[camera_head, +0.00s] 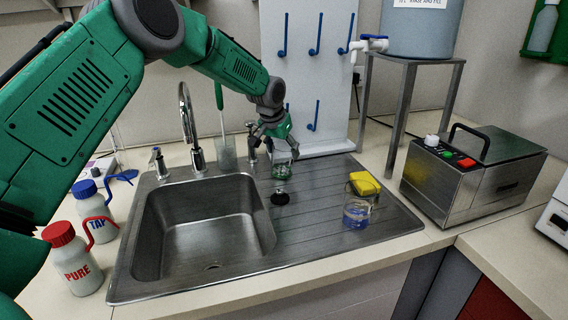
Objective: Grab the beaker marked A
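A clear glass beaker (282,171) with a greenish look is at the back of the steel drainboard, right of the sink basin. My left gripper (281,148) reaches down from above to the beaker's rim, with its fingers at or around the top. The fingers are small and overlap the glass, so I cannot tell whether they grip it. A second glass beaker (356,214) with blue markings or contents stands at the front right of the drainboard. No letter A is readable on either beaker. My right gripper is not in view.
A yellow sponge (364,184) lies behind the second beaker. A black round piece (280,198) lies in front of the first beaker. The faucet (190,130) and a glass holding a green-handled brush (227,158) stand left. A metal bath (472,176) stands right.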

